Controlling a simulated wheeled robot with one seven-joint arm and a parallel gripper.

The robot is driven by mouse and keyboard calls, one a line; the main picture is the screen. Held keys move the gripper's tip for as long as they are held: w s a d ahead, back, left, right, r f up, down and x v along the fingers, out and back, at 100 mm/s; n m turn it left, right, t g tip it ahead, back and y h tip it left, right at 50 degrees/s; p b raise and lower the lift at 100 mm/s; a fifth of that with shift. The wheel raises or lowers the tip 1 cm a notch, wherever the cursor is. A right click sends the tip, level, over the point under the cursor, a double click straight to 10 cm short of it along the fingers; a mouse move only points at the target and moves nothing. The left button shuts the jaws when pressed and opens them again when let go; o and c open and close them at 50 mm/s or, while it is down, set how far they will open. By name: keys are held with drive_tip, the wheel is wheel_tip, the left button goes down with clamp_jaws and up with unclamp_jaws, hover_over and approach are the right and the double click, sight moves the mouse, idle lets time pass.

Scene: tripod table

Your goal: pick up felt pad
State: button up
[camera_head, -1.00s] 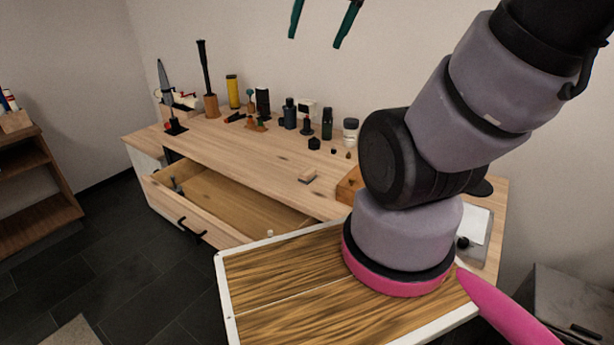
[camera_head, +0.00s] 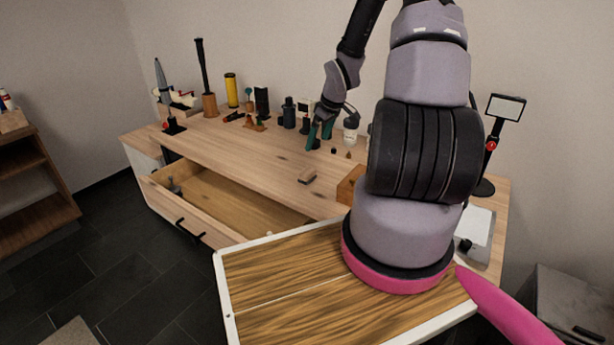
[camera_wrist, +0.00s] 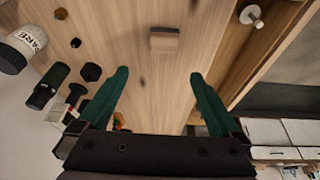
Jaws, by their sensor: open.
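A small tan block with a darker side, which looks like the felt pad (camera_head: 307,177), lies on the wooden workbench top (camera_head: 240,150) near the open drawer. In the wrist view the pad (camera_wrist: 164,40) is beyond the fingertips, roughly centred between them. My gripper (camera_head: 320,136) is above the bench, behind the pad in the head view. Its green fingers (camera_wrist: 160,74) are spread open in the wrist view, with nothing between them but bare wood.
The drawer (camera_head: 220,200) is pulled out in front. A wooden box (camera_head: 348,186) stands right of the pad. Bare wood surrounds the pad.

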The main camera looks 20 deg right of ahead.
drive_tip(key=y, duration=0.1)
hover_over(307, 171)
drive_tip(key=s, duration=0.2)
drive_tip(key=shift+n, duration=0.4)
drive_tip(key=f, duration=0.6)
drive_tip(key=d+f, duration=0.1)
drive_tip(key=f, duration=0.2)
drive_tip(key=shift+w, duration=0.15)
drive_tip(key=shift+d+x, duration=0.2)
drive_tip(key=shift+x, duration=2.8)
drive_tip(key=c, duration=1.4)
drive_tip(key=shift+o, duration=0.2)
wheel_tip(307, 171, up, 10)
